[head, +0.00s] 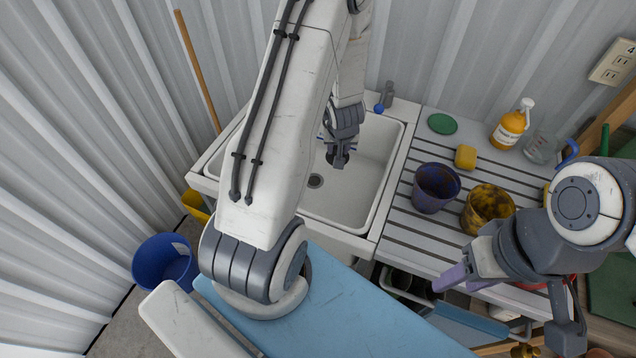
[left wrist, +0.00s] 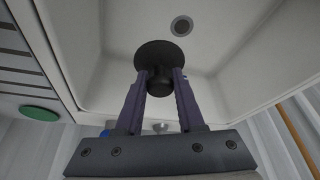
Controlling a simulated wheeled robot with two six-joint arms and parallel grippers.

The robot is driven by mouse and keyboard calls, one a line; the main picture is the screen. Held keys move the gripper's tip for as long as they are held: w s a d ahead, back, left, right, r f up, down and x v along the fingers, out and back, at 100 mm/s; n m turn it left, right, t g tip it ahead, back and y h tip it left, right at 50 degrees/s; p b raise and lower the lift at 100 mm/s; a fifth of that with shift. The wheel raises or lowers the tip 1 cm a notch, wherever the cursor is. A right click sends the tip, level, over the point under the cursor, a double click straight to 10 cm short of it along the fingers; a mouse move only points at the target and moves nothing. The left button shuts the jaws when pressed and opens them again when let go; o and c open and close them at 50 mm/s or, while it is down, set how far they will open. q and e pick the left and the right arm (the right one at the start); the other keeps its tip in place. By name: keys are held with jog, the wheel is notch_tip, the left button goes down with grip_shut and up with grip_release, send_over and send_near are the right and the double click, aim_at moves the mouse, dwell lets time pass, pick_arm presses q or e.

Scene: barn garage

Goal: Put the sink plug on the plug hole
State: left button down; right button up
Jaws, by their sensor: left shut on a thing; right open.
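The black sink plug (left wrist: 160,52) is a round disc with a short stub, held by the stub between the two fingers of my left gripper (left wrist: 161,82) in the left wrist view. In the head view my left gripper (head: 338,156) hangs inside the white sink basin (head: 352,203), above its floor. The dark round plug hole (head: 315,181) is in the basin floor, a little left of and below the gripper in the picture. The hole also shows in the left wrist view (left wrist: 181,26), uncovered and apart from the plug. My right gripper (head: 508,298) is open and empty at the lower right.
A tap (head: 387,95) stands at the back of the sink. The slatted drainboard (head: 415,228) to the right holds a purple cup (head: 435,188), a yellow-brown pot (head: 487,207), a yellow sponge (head: 465,157), a green disc (head: 442,124) and a soap bottle (head: 511,124). The basin floor is clear.

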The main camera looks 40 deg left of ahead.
pick_arm(q)
notch_tip(320, 180, down, 14)
jog(key=b, duration=1.3)
jog(key=w+a+f, duration=0.1)
jog(key=a+f, duration=0.1)
jog(key=a, duration=0.1)
jog(key=w+a+f+b, duration=0.1)
jog(key=a+f, duration=0.1)
jog(key=a, duration=0.2)
jog(key=w+a+f+b, duration=0.1)
jog(key=a+f, duration=0.1)
jog(key=a, duration=0.2)
jog(key=shift+w+a+f, duration=0.1)
jog(key=shift+w+f, duration=0.2)
jog(key=shift+f, duration=0.05)
jog(key=shift+f+b, duration=0.95)
jog(key=shift+f, duration=1)
jog(key=shift+f, duration=0.1)
jog(key=c, duration=0.5)
grip_release()
